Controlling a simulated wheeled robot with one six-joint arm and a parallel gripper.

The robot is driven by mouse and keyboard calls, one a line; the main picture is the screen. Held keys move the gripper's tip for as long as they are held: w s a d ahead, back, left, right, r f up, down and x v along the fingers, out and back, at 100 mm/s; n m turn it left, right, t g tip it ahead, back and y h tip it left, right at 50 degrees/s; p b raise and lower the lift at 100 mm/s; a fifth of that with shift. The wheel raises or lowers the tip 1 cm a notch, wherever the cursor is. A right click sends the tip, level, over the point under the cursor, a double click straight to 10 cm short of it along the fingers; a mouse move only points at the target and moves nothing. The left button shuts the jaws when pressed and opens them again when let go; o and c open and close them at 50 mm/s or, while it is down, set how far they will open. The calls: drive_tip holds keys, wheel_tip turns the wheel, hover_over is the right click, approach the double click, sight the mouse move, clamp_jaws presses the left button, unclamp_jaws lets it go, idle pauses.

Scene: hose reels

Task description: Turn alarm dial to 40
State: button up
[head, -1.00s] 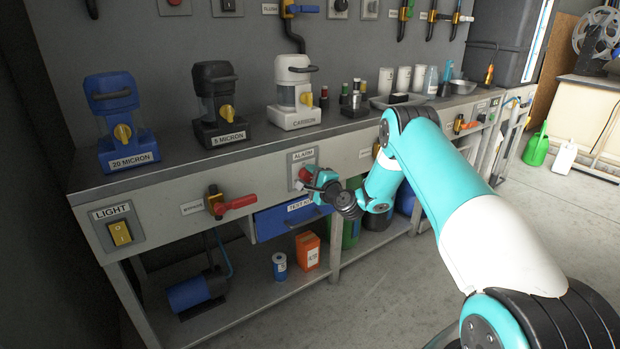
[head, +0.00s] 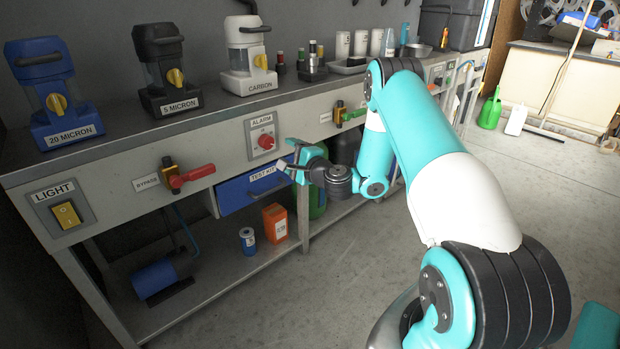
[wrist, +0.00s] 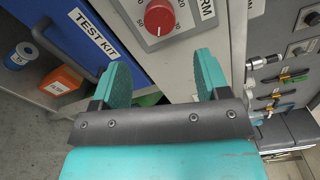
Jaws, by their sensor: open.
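The alarm dial (head: 266,142) is a red round knob on a grey plate under the word ALARM, on the bench's front panel. In the wrist view the red dial (wrist: 159,18) sits at the top, with printed numbers around it and a pale pointer line on its face. My gripper (head: 291,153) is just right of and below the dial in the head view. Its two teal fingers (wrist: 163,78) are spread apart and empty in the wrist view, with the dial beyond their tips and apart from them.
The blue TEST KIT drawer (head: 256,189) is just below the dial. A red-handled bypass valve (head: 190,177) is to the left and a green-handled valve (head: 350,114) to the right. A LIGHT switch (head: 66,214) is at far left. Open floor lies in front of the bench.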

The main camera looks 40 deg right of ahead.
drive_tip(key=s+b, duration=0.8)
drive_tip(key=b, duration=0.4)
drive_tip(key=shift+s+b, duration=0.15)
drive_tip(key=shift+b, duration=0.15)
drive_tip(key=shift+d, duration=0.1)
